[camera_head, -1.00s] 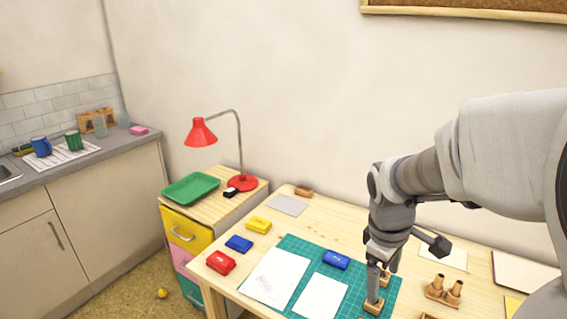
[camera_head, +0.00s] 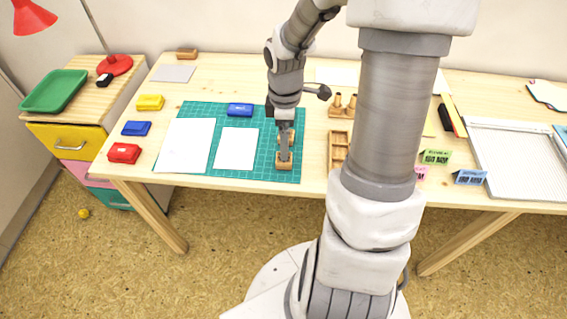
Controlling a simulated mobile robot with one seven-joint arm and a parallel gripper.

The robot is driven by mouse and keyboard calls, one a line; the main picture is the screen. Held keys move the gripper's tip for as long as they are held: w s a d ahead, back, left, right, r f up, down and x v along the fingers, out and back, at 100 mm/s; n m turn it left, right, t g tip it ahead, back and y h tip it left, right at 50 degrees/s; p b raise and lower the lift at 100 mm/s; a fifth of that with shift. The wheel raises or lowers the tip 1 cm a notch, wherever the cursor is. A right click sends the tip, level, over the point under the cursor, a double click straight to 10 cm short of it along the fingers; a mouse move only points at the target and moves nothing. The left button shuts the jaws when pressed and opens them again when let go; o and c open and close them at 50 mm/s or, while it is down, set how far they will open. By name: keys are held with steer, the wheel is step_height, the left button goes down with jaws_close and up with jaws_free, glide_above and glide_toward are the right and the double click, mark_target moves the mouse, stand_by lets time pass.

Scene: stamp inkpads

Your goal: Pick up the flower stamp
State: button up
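My gripper (camera_head: 285,152) points down over the right side of the green cutting mat (camera_head: 258,168). Its fingers are at a small wooden block (camera_head: 284,166), which looks like a stamp base. A second wooden piece shows partly behind the fingers. Two wooden stamps with upright handles (camera_head: 343,104) stand to the right of the mat. No stamp design is readable, so I cannot tell which is the flower stamp. The finger gap and any grip on the block are too small and hidden to tell.
A blue inkpad (camera_head: 240,110) and white sheets (camera_head: 238,149) lie on the mat. Yellow (camera_head: 150,102), blue (camera_head: 136,128) and red (camera_head: 124,153) inkpads lie to the left. A wooden compartment tray (camera_head: 339,145) stands right of my gripper. Small folded cards (camera_head: 436,157) stand farther right.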

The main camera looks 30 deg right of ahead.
mark_target(286, 165)
steer(key=f+b, duration=0.1)
steer(key=f, duration=0.2)
steer(key=f+b, duration=0.1)
steer(key=f, duration=0.2)
steer(key=shift+s+a+f+b, duration=0.2)
steer(key=shift+f+b, duration=0.15)
steer(key=shift+b, duration=0.05)
steer(key=shift+r, duration=0.1)
jaws_close()
